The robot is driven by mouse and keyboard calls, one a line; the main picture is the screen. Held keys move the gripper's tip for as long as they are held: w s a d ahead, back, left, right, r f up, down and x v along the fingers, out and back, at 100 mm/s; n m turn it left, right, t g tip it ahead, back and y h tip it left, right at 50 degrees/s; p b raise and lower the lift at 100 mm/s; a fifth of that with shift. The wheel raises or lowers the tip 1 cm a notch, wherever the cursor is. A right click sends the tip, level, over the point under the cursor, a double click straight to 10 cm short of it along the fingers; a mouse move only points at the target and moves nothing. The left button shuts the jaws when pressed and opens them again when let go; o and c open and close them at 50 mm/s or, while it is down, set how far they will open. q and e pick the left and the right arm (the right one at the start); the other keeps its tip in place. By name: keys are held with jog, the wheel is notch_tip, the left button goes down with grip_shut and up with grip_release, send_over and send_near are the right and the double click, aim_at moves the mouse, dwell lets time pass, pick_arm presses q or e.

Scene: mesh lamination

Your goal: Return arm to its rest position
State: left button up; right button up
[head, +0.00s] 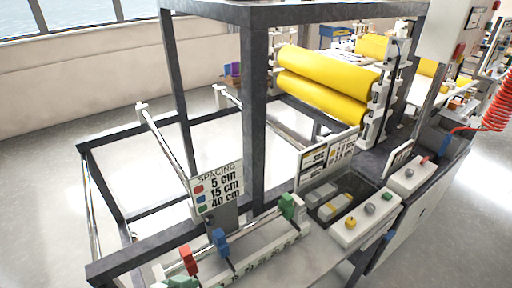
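Neither of my arms nor either gripper shows in the head view. The laminating machine fills the middle, with a dark grey frame (254,110) and two yellow rollers (322,84). A white sign (216,187) reads "SPACING" and lists 5 cm in red, 15 cm in blue and 40 cm in green. Below it, a red block (188,260), a blue block (221,241) and a green block (287,206) sit along a marked scale (256,256). Another green piece (180,284) is cut off at the bottom edge.
A white control box (366,221) with coloured knobs stands right of the scale, with a second box (408,180) behind it. A red coiled hose (497,106) hangs at the far right. Open grey floor (40,190) lies left of the frame.

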pick_arm(q)
jog(key=s+a+r+m+y, duration=0.15)
jog(key=s+a+y, duration=0.3)
jog(key=a, duration=0.45)
jog(key=s+a+r+m+y, duration=0.1)
jog(key=s+a+m+y, duration=0.3)
jog(key=a, duration=0.5)
jog(key=s+d+f+n+g+h+b, duration=0.1)
jog(key=s+d+f+g+b, duration=0.15)
jog(key=f, duration=1.45)
jog(key=s+d+f+n+g+h+b, duration=0.1)
jog(key=s+d+f+g+b, duration=0.15)
jog(key=f, duration=1.35)
jog(key=s+f+n+g+h+b, duration=0.1)
jog(key=s+f+n+g+b, duration=0.1)
jog(key=s+f, duration=1.6)
jog(key=shift+a+n+b, duration=0.15)
jog(key=shift+n+b, duration=0.2)
jog(key=shift+b, duration=0.4)
jog(key=shift+h, duration=0.25)
jog(key=shift+s, duration=0.1)
